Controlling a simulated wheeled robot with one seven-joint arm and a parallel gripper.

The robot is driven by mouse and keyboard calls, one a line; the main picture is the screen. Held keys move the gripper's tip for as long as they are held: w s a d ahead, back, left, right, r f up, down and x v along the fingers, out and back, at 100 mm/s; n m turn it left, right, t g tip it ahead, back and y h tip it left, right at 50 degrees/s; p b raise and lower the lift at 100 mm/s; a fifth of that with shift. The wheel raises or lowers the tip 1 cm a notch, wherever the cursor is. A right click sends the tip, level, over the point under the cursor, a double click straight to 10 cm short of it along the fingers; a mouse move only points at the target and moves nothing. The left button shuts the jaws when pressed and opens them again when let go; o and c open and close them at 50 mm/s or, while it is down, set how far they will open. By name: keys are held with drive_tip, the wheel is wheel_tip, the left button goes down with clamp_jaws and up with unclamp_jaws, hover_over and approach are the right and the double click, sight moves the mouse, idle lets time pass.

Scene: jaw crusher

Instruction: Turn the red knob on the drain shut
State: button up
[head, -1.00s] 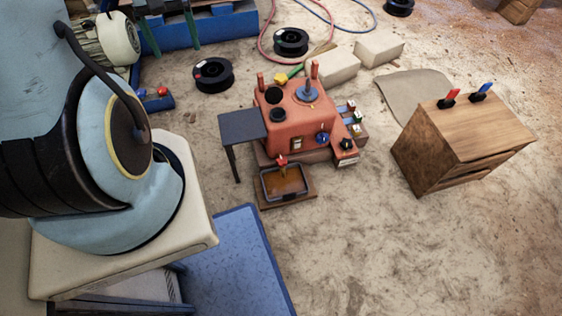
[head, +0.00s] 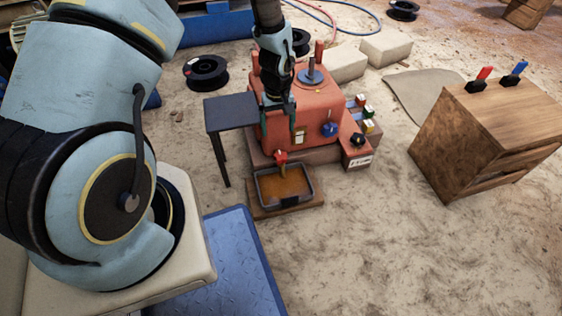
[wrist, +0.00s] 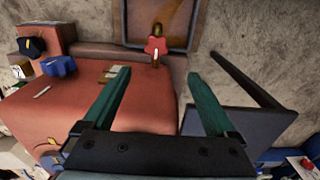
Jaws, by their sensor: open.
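The red knob (head: 281,157) sits on the drain at the lower front of the orange-red machine (head: 322,108), above a tray of brown liquid (head: 285,185). In the wrist view the red knob (wrist: 155,46) shows beyond and between my fingertips, with the tray (wrist: 160,10) past it. My gripper (head: 279,120) is open and empty, pointing down in front of the machine, above the knob and apart from it. Its two green fingers also show in the wrist view (wrist: 167,75). The gripper and arm hide part of the machine's top.
A dark side table (head: 230,112) stands left of the machine. A blue knob (head: 330,129) and a black knob (head: 357,140) are on the machine's right side. A wooden cabinet (head: 435,140) stands at right.

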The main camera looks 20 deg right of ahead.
sight(281, 155)
drive_tip(key=f+b, duration=0.1)
drive_tip(key=f, duration=0.3)
drive_tip(key=f+b, duration=0.1)
drive_tip(key=f, duration=0.3)
drive_tip(key=f+b, duration=0.1)
drive_tip(key=f, duration=0.3)
drive_tip(key=shift+s+d+f, duration=0.25)
drive_tip(key=shift+d+f, duration=0.05)
drive_tip(key=shift+d, duration=0.05)
drive_tip(key=c, duration=1.4)
